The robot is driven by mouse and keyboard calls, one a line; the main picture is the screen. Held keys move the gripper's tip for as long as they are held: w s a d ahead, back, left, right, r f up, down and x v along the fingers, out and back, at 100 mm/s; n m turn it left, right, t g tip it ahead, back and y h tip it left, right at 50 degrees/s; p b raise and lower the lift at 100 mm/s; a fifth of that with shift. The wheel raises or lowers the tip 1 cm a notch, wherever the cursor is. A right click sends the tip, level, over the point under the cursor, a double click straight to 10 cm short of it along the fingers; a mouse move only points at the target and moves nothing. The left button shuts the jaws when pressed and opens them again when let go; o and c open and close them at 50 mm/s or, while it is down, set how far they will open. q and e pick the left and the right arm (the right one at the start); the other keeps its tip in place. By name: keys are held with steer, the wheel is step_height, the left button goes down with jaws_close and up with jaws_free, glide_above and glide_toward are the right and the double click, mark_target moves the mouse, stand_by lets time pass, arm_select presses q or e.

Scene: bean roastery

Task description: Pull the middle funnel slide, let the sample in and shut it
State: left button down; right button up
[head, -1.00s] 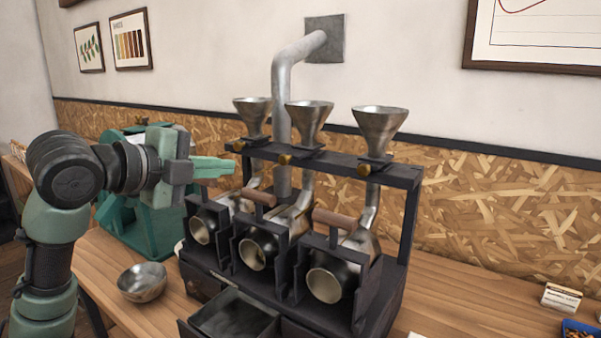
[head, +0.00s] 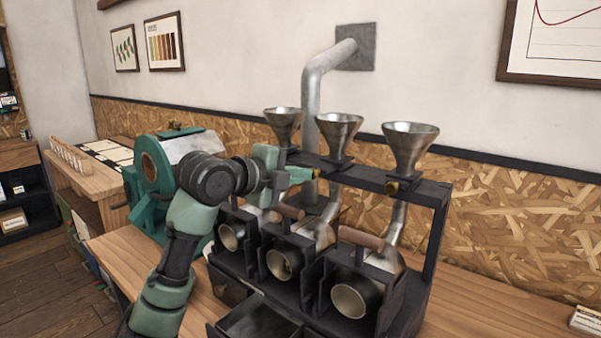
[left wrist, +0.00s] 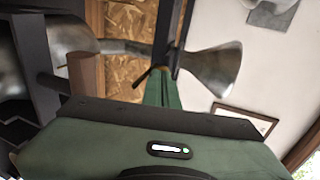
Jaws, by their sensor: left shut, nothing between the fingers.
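Three metal funnels stand in a row on the dark rack of the sample roaster. The middle funnel (head: 339,130) is upright, and its inside is hidden. Its brass slide knob (head: 318,174) shows at the tip of my left gripper (head: 308,174). The fingers are shut and empty, at or very near the knob; I cannot tell whether they touch. The middle drum (head: 282,262) below seems to have greenish bits inside. In the left wrist view, my green fingers (left wrist: 161,88) point at the slide area beside a funnel (left wrist: 212,70). My right gripper is out of view.
The left funnel (head: 283,125) and right funnel (head: 410,148) flank the middle one closely. Wooden handles (head: 361,237) stick up in front. A bent exhaust pipe (head: 318,88) rises behind. An open tray (head: 262,325) juts out below. A green machine (head: 150,180) stands left.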

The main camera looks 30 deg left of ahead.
mark_target(325, 168)
arm_select(q)
steer(key=w+p, duration=0.2)
steer(key=w, duration=0.1)
steer(key=shift+w+d+r, duration=0.1)
steer(key=shift+w+r, duration=0.05)
steer(key=shift+w, duration=0.15)
steer(key=shift+s, duration=0.15)
